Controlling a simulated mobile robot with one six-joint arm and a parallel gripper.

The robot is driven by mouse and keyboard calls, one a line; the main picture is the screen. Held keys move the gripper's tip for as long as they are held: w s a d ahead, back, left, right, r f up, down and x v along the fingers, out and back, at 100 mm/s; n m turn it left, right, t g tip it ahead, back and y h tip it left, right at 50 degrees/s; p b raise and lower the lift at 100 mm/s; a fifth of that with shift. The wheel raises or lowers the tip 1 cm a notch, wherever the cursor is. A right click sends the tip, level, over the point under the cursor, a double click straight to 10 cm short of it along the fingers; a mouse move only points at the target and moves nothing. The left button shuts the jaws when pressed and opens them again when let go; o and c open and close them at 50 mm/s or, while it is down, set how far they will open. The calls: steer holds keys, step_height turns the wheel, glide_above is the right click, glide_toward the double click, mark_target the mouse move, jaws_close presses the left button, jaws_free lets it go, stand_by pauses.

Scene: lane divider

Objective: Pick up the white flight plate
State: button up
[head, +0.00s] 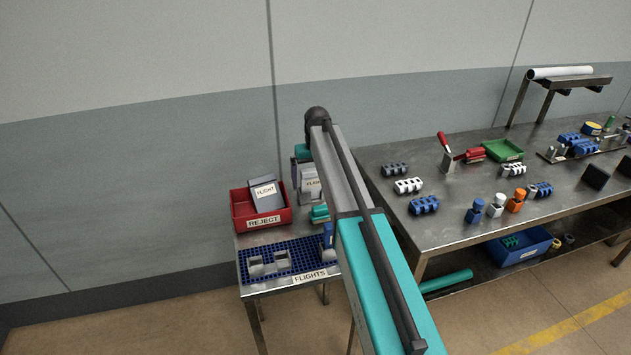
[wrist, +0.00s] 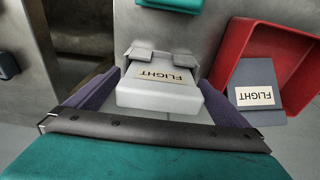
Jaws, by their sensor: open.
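The white flight plate (wrist: 150,95) has a tan FLIGHT label and two grey tabs at its far edge. It is in the middle of the wrist view, with its label upside down. My gripper (wrist: 160,82) is open, with a purple-grey finger pad on each side of the plate. I cannot tell whether the pads touch it. In the head view the white plate (head: 311,184) shows only in part, left of my arm, which hides the rest of it and most of my gripper.
A red REJECT bin (head: 264,222) holds a grey FLIGHT plate (head: 266,193), close beside the white plate. A blue grid mat (head: 310,247) with grey pieces lies at the small table's front. A larger metal table (head: 450,225) with many small parts stands right.

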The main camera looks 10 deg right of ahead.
stand_by(0.5)
steer(key=c, duration=1.3)
steer(key=shift+r, duration=0.1)
step_height(320, 180, up, 9)
steer(key=shift+r+b, duration=0.1)
steer(key=shift+b, duration=1.15)
steer(key=shift+r, duration=0.3)
steer(key=shift+r, duration=0.1)
